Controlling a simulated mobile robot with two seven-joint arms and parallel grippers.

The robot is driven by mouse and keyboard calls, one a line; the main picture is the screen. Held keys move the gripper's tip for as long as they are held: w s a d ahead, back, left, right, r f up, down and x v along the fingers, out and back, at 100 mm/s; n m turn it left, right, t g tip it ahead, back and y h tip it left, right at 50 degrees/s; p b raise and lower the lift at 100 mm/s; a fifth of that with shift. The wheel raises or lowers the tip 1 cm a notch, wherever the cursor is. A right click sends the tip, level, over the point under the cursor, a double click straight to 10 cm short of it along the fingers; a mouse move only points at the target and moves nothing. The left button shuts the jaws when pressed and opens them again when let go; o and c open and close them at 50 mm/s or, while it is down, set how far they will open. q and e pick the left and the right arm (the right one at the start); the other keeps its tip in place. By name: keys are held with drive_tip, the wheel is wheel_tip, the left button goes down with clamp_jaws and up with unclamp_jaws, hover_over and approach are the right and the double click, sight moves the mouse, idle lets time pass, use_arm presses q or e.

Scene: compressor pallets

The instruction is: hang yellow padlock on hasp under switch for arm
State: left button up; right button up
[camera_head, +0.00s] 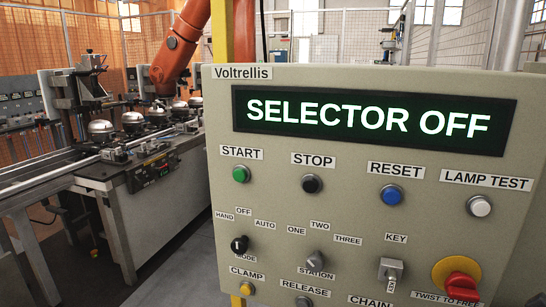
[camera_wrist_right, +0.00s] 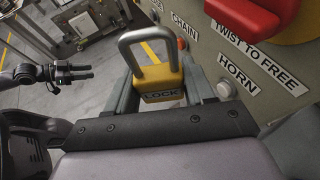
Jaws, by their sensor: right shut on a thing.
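The yellow padlock (camera_wrist_right: 158,80), marked LOCK, is between the fingers of my right gripper (camera_wrist_right: 166,92) in the right wrist view. The gripper is shut on its body. The padlock's grey shackle (camera_wrist_right: 148,38) points away from the gripper, toward the top of the view. A dark jointed part with two prongs (camera_wrist_right: 62,74) at the left of the wrist view looks like my left gripper; whether it is open is unclear. Neither gripper shows in the head view. No switch labelled for the arm and no hasp can be made out in either view.
The beige control panel (camera_head: 350,160) fills the right of the head view, its display (camera_head: 372,117) reading SELECTOR OFF. A red twist knob (camera_head: 462,286) sits low right. In the wrist view the panel (camera_wrist_right: 245,88) is close beside the padlock. A machine line (camera_head: 165,180) stands left.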

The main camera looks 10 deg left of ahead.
idle(0.4)
drive_tip(key=f, duration=0.2)
drive_tip(key=s+f, duration=0.1)
drive_tip(key=f, duration=0.2)
drive_tip(key=shift+s+a+f, duration=0.1)
drive_tip(key=shift+s+f, duration=0.15)
drive_tip(key=shift+f, duration=0.15)
drive_tip(key=shift+a, duration=0.1)
